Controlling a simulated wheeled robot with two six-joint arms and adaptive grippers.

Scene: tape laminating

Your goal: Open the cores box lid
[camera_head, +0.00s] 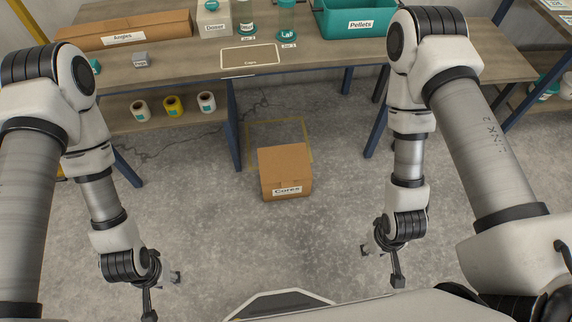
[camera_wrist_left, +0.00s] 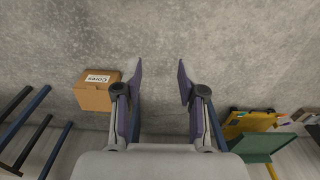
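The cores box (camera_head: 285,168) is a brown cardboard box with a white "Cores" label, standing on the concrete floor ahead of me. Its top looks shut and flat. It also shows in the left wrist view (camera_wrist_left: 95,98), left of the fingers and partly behind the left finger's linkage. My left gripper (camera_head: 162,296) hangs at the lower left, well apart from the box. In the left wrist view its two fingers (camera_wrist_left: 160,85) are spread with nothing between them. My right gripper (camera_head: 381,267) hangs to the right of the box, its fingers apart and empty.
A workbench (camera_head: 330,64) stands behind the box, holding a long "Angles" box (camera_head: 125,30), a teal "Pellets" bin (camera_head: 356,20) and jars. Rolls (camera_head: 173,106) sit on its lower shelf (camera_head: 110,120). A yellow floor outline (camera_head: 305,126) lies behind the box. The floor around the box is clear.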

